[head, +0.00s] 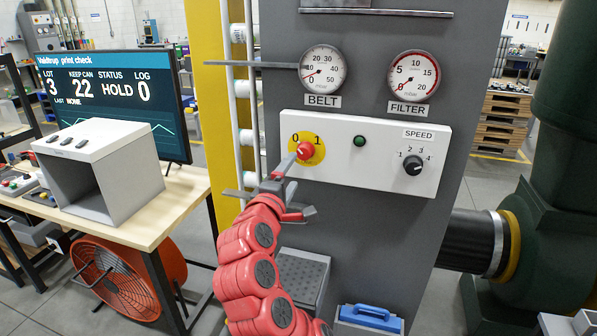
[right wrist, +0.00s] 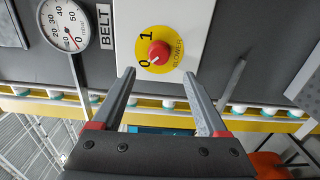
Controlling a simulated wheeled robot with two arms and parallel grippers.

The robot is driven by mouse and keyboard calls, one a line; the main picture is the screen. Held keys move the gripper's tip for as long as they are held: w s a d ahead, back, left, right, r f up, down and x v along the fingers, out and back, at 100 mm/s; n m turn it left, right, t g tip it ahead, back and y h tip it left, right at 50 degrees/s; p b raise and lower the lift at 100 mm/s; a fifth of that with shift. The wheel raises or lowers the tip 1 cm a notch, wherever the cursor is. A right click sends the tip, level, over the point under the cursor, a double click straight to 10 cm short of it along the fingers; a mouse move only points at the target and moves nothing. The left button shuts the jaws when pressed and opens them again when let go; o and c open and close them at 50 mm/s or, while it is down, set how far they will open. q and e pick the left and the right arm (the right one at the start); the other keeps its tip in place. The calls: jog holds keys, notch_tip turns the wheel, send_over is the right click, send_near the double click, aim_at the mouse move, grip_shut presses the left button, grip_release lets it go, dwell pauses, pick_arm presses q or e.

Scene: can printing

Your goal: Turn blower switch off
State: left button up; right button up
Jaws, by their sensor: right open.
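The blower switch (head: 306,151) is a red knob on a round yellow plate marked 0 and 1, on a white control panel (head: 345,178). In the right wrist view the knob (right wrist: 158,53) carries a white mark that appears to point toward the 0. My right gripper (head: 298,187) is open and empty, its red arm coming up from below. In the head view one finger overlaps the knob's lower left edge. In the right wrist view the gripper (right wrist: 160,75) has its fingertips apart, either side of and just below the yellow plate. Contact cannot be told. My left gripper is not in view.
A green button (head: 359,141) and black speed knob (head: 413,165) sit to the right on the panel. The belt gauge (head: 322,68) and filter gauge (head: 414,76) are above, needles near zero. A table with a screen (head: 120,95) stands at left. A grey bar (head: 250,64) juts out at upper left.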

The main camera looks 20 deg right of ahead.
jog(key=b+v, duration=0.2)
jog(key=v, duration=0.6)
jog(key=shift+s+a, duration=0.2)
jog(key=shift+w, duration=0.1)
